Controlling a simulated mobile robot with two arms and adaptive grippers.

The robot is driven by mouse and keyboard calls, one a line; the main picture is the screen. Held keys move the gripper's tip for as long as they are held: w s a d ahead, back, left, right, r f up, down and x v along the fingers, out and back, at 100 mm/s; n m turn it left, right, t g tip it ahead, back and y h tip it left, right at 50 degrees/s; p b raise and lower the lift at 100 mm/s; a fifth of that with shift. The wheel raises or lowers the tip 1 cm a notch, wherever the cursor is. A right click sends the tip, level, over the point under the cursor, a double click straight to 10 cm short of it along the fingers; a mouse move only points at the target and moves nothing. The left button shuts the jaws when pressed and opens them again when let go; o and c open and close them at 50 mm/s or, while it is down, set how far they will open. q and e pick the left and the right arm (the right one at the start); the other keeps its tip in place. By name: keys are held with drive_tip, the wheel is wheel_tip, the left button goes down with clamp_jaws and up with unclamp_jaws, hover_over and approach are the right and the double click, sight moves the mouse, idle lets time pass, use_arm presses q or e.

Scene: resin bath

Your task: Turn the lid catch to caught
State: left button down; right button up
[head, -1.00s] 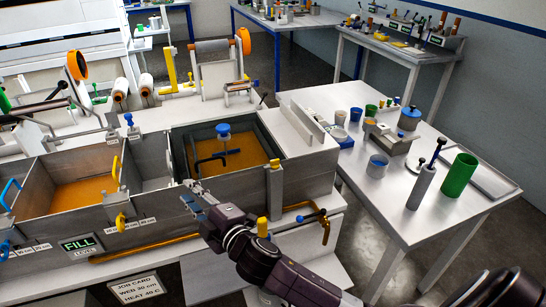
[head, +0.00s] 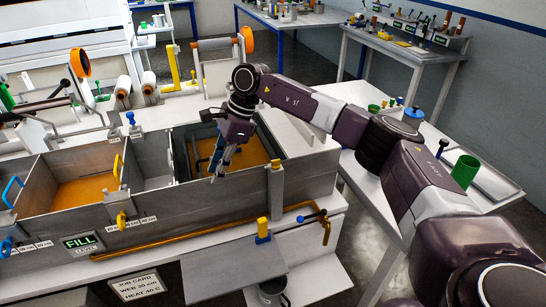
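The resin bath (head: 205,195) is a grey trough with several compartments and orange resin in two of them. I cannot tell for sure which fitting is the lid catch. A small yellow-topped fitting (head: 277,165) stands on the front wall at the right. A yellow handle (head: 121,221) hangs on the front wall further left. My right gripper (head: 216,170) points down at the right compartment, near its front wall, and hides most of the blue fitting there. I see nothing held in it, but its finger gap is unclear. My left gripper is out of view.
An orange pipe with a blue-knobbed valve (head: 309,218) runs along the front. A yellow and blue fitting (head: 262,230) stands on the ledge. A side table (head: 350,170) with cups and a green cup (head: 465,172) lies right, partly behind my arm.

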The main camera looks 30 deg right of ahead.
sight(276, 160)
drive_tip(key=s+d+r+h, duration=0.1)
drive_tip(key=d+r, duration=0.1)
drive_tip(key=d, duration=0.3)
drive_tip(key=d+r+h, duration=0.2)
drive_tip(key=d, duration=0.4)
drive_tip(key=s+d+r+g+h, duration=0.1)
drive_tip(key=d+r, duration=0.1)
drive_tip(key=d, duration=0.3)
drive_tip(key=shift+s+d+r+m, duration=0.1)
drive_tip(key=shift+s+d+m, duration=0.05)
drive_tip(key=shift+s+m, duration=0.2)
drive_tip(key=shift+s+d+h, duration=0.15)
drive_tip(key=shift+d+h, duration=0.1)
drive_tip(key=shift+h, duration=0.05)
wheel_tip(276, 160, down, 6)
drive_tip(key=shift+f+p, duration=0.1)
drive_tip(key=shift+p, duration=1.05)
drive_tip(key=shift+a+f, duration=0.15)
drive_tip(key=shift+f, duration=0.55)
clamp_jaws()
